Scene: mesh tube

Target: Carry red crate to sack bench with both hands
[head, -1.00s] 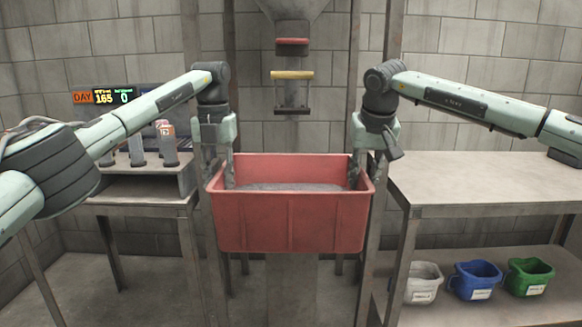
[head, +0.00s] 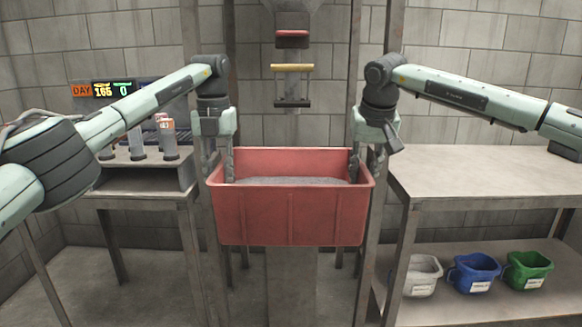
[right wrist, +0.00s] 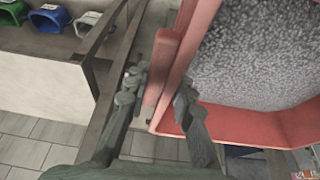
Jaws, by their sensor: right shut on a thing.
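The red crate (head: 290,216) hangs in mid-air in the middle of the head view, roughly level and filled with grey granular material (head: 290,181). My left gripper (head: 224,168) reaches down at its left end wall; the fingers straddle the rim, but their grip is partly hidden. My right gripper (head: 358,165) is shut on the crate's right end wall. In the right wrist view its fingers (right wrist: 160,95) sit on either side of the red rim (right wrist: 185,62). A bare grey bench (head: 490,172) stands at the right; I cannot tell whether it is the sack bench.
A metal chute with red and yellow handles (head: 292,67) hangs behind the crate. White, blue (head: 474,272) and green bins sit on the right bench's lower shelf. A left table (head: 140,200) holds several grey cylinders and a display. The right bench top is clear.

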